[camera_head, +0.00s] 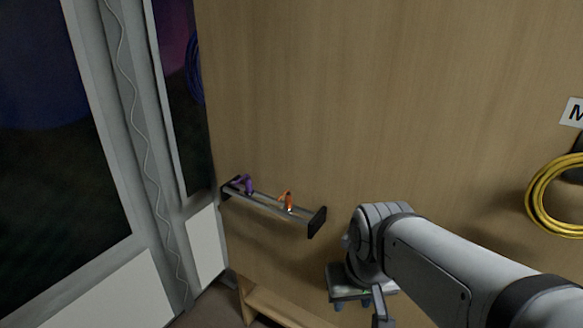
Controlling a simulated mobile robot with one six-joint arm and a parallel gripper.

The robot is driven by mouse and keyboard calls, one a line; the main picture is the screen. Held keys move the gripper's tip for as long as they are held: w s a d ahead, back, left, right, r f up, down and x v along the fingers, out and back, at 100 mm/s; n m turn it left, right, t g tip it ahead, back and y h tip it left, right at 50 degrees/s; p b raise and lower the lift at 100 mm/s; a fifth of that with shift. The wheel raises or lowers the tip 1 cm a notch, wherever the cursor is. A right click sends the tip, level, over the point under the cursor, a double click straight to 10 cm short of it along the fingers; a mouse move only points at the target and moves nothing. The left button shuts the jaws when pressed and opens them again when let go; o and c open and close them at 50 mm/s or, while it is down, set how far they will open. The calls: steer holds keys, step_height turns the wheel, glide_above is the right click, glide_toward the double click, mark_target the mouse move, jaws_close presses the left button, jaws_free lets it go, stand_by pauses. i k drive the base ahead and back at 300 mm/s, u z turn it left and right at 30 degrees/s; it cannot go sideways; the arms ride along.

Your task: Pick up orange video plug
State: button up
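The orange video plug (287,201) sits on a small dark rack (265,204) against the wooden wall, near the rack's right end. A purple plug (246,185) sits on the same rack near its left end. My gripper (352,300) is right of and below the rack, apart from the orange plug. It is small and partly hidden by my arm, so I cannot tell whether its fingers are open or shut.
Coiled yellow cable (541,196) hangs on the wall at the right, below a white label (573,112). A wooden ledge (282,309) runs low along the wall. White panels and a window frame (110,100) stand left. The wall above the rack is clear.

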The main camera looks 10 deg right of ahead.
mark_target(289, 206)
steer(key=u, duration=0.05)
steer(key=k, duration=0.85)
steer(key=z, duration=0.15)
steer(key=i, duration=1.4)
steer(key=u, duration=0.1)
